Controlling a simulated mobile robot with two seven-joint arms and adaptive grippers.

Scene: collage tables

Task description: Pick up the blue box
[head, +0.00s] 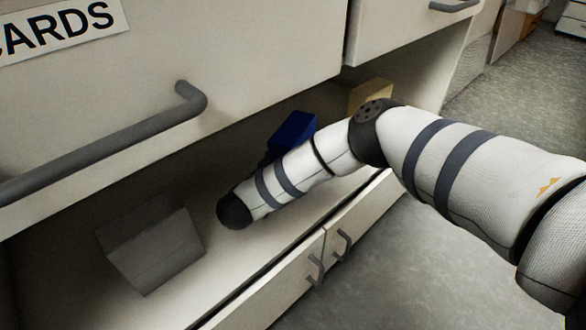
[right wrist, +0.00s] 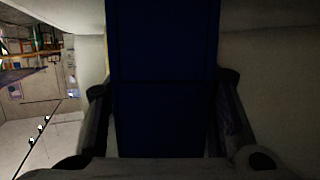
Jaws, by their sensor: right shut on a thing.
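The blue box (head: 292,132) stands on the open shelf under the drawers in the head view, partly hidden behind my right arm. In the right wrist view the blue box (right wrist: 163,45) fills the middle, dark and close. My right gripper (right wrist: 162,95) has one finger on each side of the box and is shut on it. In the head view my arm hides the right gripper. I cannot tell whether the box touches the shelf. My left gripper is not in view.
A grey box (head: 152,250) sits on the shelf at the left. A tan box (head: 369,94) is behind my arm at the right. Drawer fronts with a grey handle (head: 100,145) overhang the shelf. Cabinet doors with handles (head: 316,270) are below, and open floor (head: 455,270) is at the right.

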